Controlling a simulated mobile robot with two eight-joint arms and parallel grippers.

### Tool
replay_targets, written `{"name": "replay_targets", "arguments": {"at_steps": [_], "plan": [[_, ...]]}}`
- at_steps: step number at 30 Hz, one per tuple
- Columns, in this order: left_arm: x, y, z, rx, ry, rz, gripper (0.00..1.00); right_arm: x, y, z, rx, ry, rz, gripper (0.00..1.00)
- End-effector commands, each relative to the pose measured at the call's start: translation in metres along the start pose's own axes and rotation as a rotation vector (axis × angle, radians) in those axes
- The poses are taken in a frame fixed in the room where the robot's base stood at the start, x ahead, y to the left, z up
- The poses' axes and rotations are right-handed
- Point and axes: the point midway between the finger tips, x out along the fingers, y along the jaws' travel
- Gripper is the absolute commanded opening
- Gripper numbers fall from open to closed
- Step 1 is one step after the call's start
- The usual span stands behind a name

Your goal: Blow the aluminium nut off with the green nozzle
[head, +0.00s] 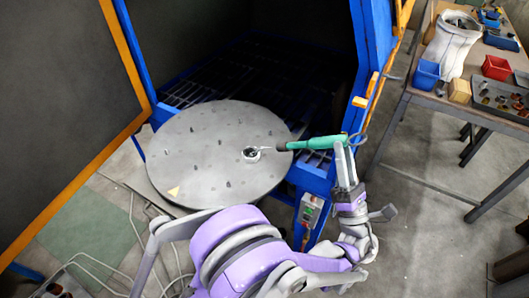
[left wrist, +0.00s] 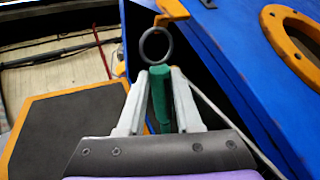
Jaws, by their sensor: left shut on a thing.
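The green nozzle (head: 312,143) lies roughly level in the head view, its thin tip pointing left over the right part of the round grey turntable (head: 200,165). My left gripper (head: 343,146) is shut on the nozzle's right end, beside the turntable's right edge. In the left wrist view the green nozzle (left wrist: 158,98) sits between both fingers of the gripper (left wrist: 160,72). The aluminium nut (head: 251,154) is a small light ring-like piece on the turntable, just left of the nozzle tip. A small gap seems to separate them. My right gripper is not in view.
A blue cabinet frame (head: 373,50) rises behind and right of the turntable, with an open orange-edged door (head: 135,70) at left. A dark ring (left wrist: 156,44) hangs near the nozzle. A workbench (head: 440,105) with bins stands at right. Small dark bits dot the turntable.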

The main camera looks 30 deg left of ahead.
Motion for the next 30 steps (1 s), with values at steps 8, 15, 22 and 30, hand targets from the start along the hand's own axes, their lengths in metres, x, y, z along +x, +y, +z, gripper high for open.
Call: {"name": "replay_targets", "arguments": {"at_steps": [8,15,22,30], "plan": [[0.000,0.000,0.000,0.000,0.000,0.000,0.00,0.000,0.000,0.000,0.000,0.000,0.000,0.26],[0.000,0.000,0.000,0.000,0.000,0.000,0.00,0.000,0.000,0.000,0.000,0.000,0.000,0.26],[0.011,0.006,0.009,0.000,-0.001,0.001,0.00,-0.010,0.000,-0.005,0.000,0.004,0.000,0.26],[0.032,0.017,0.024,-0.001,-0.001,0.001,0.00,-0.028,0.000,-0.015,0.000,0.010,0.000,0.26]]}}
